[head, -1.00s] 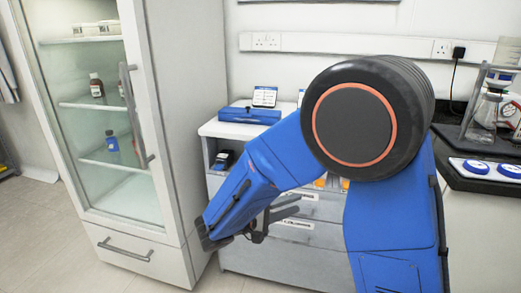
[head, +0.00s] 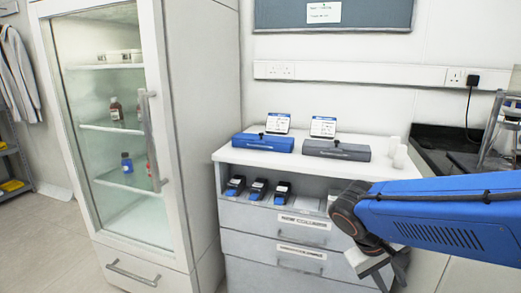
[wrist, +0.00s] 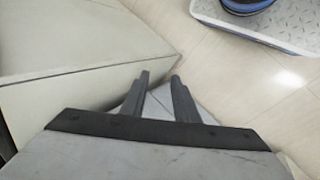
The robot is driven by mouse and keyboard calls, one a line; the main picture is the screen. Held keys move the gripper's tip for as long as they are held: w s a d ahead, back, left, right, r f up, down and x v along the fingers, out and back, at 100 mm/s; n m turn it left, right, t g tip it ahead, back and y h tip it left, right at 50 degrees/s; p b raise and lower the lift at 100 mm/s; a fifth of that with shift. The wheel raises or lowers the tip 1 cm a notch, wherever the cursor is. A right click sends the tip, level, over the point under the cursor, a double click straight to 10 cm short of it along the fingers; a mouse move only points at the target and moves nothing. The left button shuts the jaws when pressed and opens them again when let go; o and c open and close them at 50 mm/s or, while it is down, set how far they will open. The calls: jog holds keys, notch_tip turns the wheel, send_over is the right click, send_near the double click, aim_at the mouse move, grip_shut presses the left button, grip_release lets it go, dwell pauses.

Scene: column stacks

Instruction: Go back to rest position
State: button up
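The task names no object to handle. In the wrist view the two dark fingers of my gripper (wrist: 161,76) stand apart with a gap and nothing between them. They point down towards the tiled floor (wrist: 220,72), beside a pale cabinet-like body (wrist: 80,50). In the head view my blue arm comes in from the right. My gripper (head: 385,272) hangs low at the lower right, in front of the drawer unit (head: 262,222); its fingertips are not clear there.
A glass-door fridge (head: 152,190) with several bottles stands at the left. On the drawer unit are a blue case (head: 263,144), a grey case (head: 337,150) and small white cups. Three dark-blue devices (head: 257,189) sit in the open shelf. A dark bench with glassware is at the right.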

jog(key=s+a+r+m+t+y, duration=0.1)
jog(key=s+a+r+t+y, duration=0.1)
jog(key=s+t+y, duration=0.2)
jog(key=shift+s+r+m+y, duration=0.3)
jog(key=shift+s+y, duration=0.7)
jog(key=shift+s, duration=0.65)
jog(key=shift+a, duration=0.1)
